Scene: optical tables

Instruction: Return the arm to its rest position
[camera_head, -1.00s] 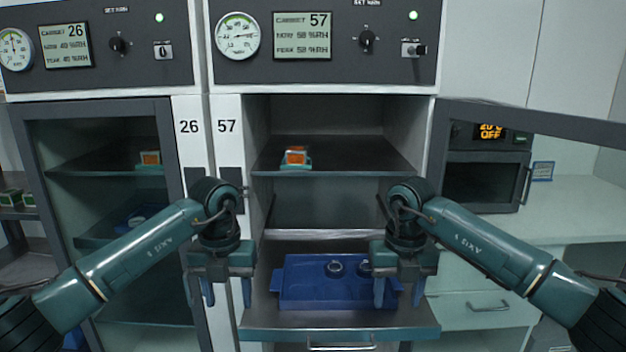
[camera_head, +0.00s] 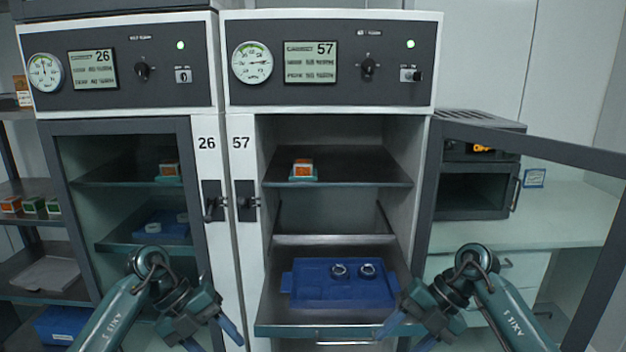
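My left gripper (camera_head: 215,340) is low at the left, in front of the closed cabinet 26 (camera_head: 206,270). Its fingers are apart with nothing between them. My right gripper (camera_head: 400,338) is low at the right, by the right front corner of the pulled-out shelf (camera_head: 300,330) of cabinet 57. Its fingers are apart and empty. A blue tray (camera_head: 325,300) lies on that shelf with two small round metal pieces (camera_head: 339,271) at its back right. Both grippers are clear of the tray.
Cabinet 57's glass door (camera_head: 540,145) stands open to the right. An orange-labelled box (camera_head: 302,168) sits on its upper shelf. A dark oven (camera_head: 475,190) stands on the right counter (camera_head: 565,220). Shelves with small boxes (camera_head: 33,205) are at the far left.

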